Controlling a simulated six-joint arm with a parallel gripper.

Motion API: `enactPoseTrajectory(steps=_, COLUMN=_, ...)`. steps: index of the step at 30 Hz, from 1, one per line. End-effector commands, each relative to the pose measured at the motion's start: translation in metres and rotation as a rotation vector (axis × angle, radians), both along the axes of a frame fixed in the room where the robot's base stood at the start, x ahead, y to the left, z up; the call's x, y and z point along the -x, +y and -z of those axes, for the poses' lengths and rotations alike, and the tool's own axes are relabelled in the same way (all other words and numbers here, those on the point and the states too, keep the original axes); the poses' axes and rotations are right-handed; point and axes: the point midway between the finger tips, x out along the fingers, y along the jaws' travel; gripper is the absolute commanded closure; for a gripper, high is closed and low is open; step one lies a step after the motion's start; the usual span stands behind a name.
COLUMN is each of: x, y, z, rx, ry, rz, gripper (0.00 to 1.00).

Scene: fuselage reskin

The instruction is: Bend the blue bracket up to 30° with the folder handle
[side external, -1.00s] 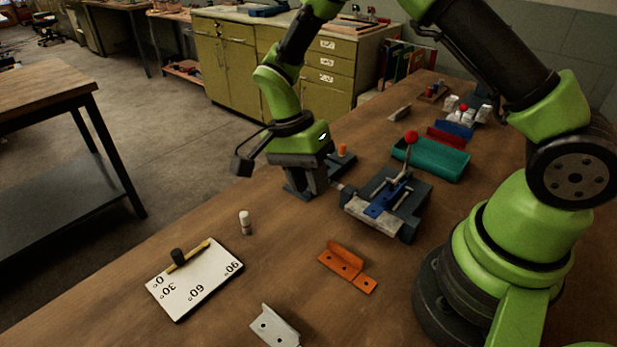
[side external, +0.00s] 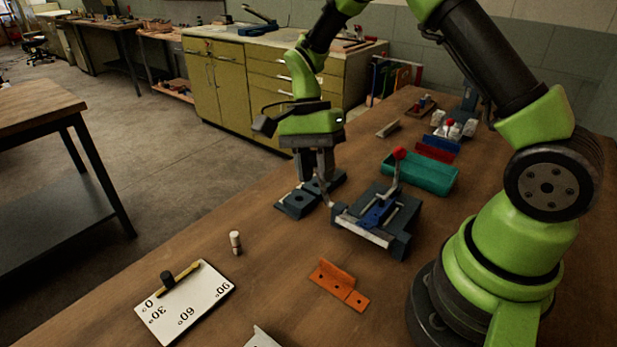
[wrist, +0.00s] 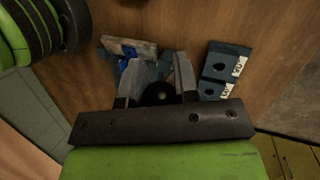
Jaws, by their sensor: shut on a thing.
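The blue bracket (side external: 377,213) lies in the grey folder (side external: 402,240), behind its pale front bar. It looks flat, but its bend angle cannot be read. It also shows in the wrist view (wrist: 127,68), partly hidden by a finger. My gripper points down, upright, left of the folder.
Dark blocks with holes (side external: 296,204) stand just left of my gripper. A red-knobbed lever (side external: 399,155) rises from the folder. A teal tray (side external: 420,177) stands behind. An orange bracket (side external: 338,286), a white peg (side external: 235,243) and an angle board (side external: 190,305) lie in front.

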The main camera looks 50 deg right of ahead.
Motion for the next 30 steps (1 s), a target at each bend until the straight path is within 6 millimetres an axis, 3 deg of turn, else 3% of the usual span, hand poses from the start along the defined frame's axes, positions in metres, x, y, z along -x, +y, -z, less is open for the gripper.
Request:
enactPoseTrajectory(steps=21, x=0.0012, y=-0.0109, z=-0.0048, rx=0.005, ry=0.005, rz=0.001, gripper=1.00)
enactPoseTrajectory(steps=22, x=0.0013, y=-0.0108, z=-0.0048, rx=0.004, ry=0.005, rz=0.001, gripper=0.65)
enactPoseTrajectory(steps=24, x=0.0012, y=-0.0107, z=-0.0047, rx=0.004, ry=0.005, rz=0.001, gripper=0.49)
enactPoseTrajectory(steps=30, x=0.0006, y=-0.0104, z=-0.0044, rx=0.003, ry=0.003, rz=0.001, gripper=0.46)
